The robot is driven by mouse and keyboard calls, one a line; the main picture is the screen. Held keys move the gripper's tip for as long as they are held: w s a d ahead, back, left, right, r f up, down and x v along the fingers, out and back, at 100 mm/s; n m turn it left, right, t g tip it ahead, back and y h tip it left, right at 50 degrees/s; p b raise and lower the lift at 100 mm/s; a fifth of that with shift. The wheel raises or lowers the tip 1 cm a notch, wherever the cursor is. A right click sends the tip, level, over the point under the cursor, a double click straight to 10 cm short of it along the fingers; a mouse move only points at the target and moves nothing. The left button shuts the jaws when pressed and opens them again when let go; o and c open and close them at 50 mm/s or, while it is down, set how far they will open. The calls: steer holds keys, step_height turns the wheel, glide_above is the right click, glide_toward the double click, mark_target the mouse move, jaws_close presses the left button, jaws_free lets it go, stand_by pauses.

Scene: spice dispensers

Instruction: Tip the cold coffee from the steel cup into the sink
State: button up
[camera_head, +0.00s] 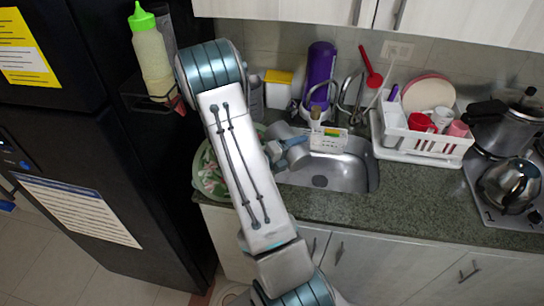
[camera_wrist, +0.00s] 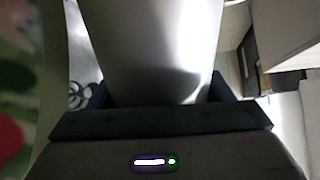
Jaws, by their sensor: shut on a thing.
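The steel cup (camera_wrist: 155,45) fills the middle of the wrist view as a smooth, shiny grey wall. My gripper (camera_wrist: 158,92) is shut on it, with one dark finger on each side. The cup's rim and any coffee inside are out of sight, so I cannot tell its tilt from this view. In the head view my arm reaches over the counter, and its end is at the left part of the steel sink (camera_head: 345,172). The sink's basin shows bare metal and a dark drain.
A patterned green-rimmed round item (camera_head: 208,178) lies left of the sink, partly behind my arm. A white dish rack (camera_head: 425,148) stands right of the sink. A dark fridge (camera_head: 95,130) is at the left.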

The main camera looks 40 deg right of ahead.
steer(key=shift+w+n+p, duration=0.3)
steer(key=shift+n+p, duration=0.4)
steer(key=shift+p, duration=0.3)
stand_by(0.4)
steer(key=shift+w+n+g, duration=0.2)
steer(key=shift+n+g, duration=0.1)
steer(key=shift+n, duration=0.2)
stand_by(0.4)
steer(key=shift+s+m, duration=0.3)
steer(key=shift+m, duration=0.3)
steer(key=f+m+b, duration=0.1)
steer(key=b, duration=0.1)
steer(key=shift+s+b, duration=0.15)
steer(key=shift+b, duration=0.25)
steer(key=shift+s+r+m+b, duration=0.25)
steer(key=shift+s+m+b, duration=0.05)
steer(key=shift+b, duration=0.05)
steer(key=shift+r, duration=0.3)
steer(key=shift+f, duration=0.1)
